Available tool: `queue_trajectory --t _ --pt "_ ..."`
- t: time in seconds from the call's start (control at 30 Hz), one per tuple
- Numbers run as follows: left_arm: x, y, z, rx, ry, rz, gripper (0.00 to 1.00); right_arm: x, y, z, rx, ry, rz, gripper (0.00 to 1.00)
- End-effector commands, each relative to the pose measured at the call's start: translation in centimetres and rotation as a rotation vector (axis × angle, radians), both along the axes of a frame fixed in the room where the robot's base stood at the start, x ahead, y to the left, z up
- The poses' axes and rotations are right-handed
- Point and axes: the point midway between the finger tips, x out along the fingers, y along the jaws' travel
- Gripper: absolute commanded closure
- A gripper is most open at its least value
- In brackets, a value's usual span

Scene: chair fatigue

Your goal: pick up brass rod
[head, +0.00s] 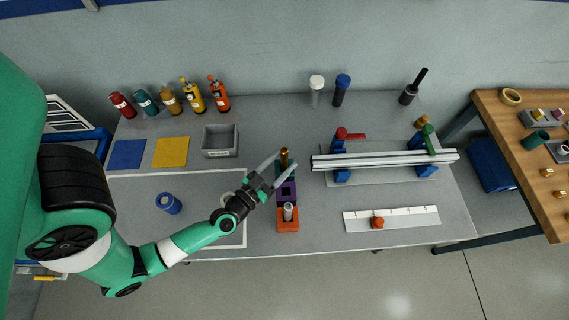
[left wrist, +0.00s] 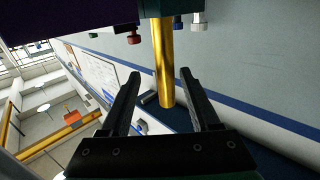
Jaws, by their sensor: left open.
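The brass rod (head: 284,155) stands upright in a dark green block at the back end of a row of coloured blocks. In the left wrist view the brass rod (left wrist: 165,60) is a shiny gold cylinder coming out of the dark green holder (left wrist: 172,6), with its free end between the fingers. My left gripper (head: 292,159) is open, with one finger on each side of the rod. The left wrist view also shows the gripper (left wrist: 160,75) with gaps beside the rod; I see no clear contact. My right gripper is not in view.
A purple block (head: 287,192) and an orange block (head: 288,225) with a grey cylinder (head: 288,211) continue the row. A rail fixture (head: 385,161) stands close on the right. A grey bin (head: 220,141) and a blue cup (head: 168,203) are on the left.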

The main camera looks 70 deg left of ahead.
Motion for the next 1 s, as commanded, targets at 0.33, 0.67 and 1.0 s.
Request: queue_trajectory --t 0.33,0.67,1.0 --pt "3.4 2.9 0.3 0.001 -0.004 0.002 0.37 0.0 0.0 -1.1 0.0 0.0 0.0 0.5" --pt "4.1 3.3 0.3 0.001 -0.001 0.0 0.43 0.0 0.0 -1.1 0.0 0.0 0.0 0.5" --pt "4.1 3.2 0.2 0.001 -0.001 0.0 1.0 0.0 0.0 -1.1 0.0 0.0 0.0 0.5"
